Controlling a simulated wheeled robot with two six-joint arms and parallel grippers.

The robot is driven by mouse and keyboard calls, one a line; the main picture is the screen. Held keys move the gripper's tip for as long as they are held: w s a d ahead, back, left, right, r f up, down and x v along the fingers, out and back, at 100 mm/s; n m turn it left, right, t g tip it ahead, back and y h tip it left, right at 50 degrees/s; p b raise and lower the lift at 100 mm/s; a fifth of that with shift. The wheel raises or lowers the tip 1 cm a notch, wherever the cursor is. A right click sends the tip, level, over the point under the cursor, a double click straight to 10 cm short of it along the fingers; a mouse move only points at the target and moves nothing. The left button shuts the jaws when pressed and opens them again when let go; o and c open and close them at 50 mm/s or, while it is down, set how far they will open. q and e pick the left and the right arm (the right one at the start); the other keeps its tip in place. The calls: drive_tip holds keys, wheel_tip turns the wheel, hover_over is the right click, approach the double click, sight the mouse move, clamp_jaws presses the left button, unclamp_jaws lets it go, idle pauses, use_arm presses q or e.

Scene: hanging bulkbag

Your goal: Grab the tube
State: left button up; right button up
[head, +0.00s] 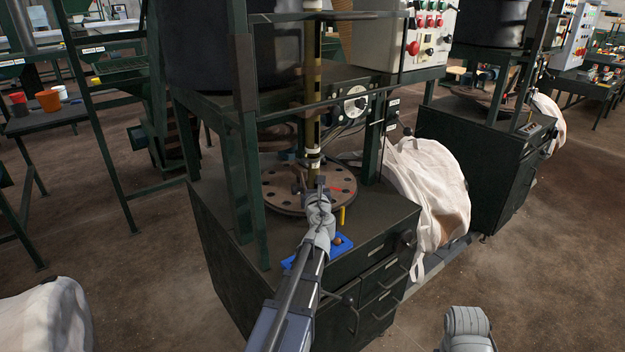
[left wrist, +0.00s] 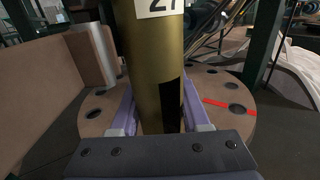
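The tube (head: 313,82) is a tall upright brass-coloured cylinder with black and white bands, standing over a round plate in the machine frame. It also fills the middle of the left wrist view (left wrist: 155,65), with a white number label near the top. My left gripper (head: 317,183) is at its lower part. In the left wrist view the purple fingers (left wrist: 160,112) lie on either side of the tube, close along its edges. I cannot tell whether both press on it. My right gripper is not in view; only a grey part of my right arm shows at the bottom right.
The round brown plate (head: 283,200) has holes and a red mark. A blue tray (head: 334,249) lies near the bench's front edge. Green posts (head: 251,180) flank the tube. A white bag (head: 425,185) hangs at the right, with a control box (head: 425,35) above.

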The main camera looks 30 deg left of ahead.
use_arm(q)
clamp_jaws()
idle(0.4)
drive_tip(key=shift+r+p, duration=0.45)
drive_tip(key=s+d, duration=0.3)
drive_tip(key=d, duration=0.5)
drive_tip(key=s+d, duration=0.4)
drive_tip(key=d, duration=0.4)
drive_tip(key=shift+d+f, duration=0.15)
drive_tip(key=shift+d, duration=0.2)
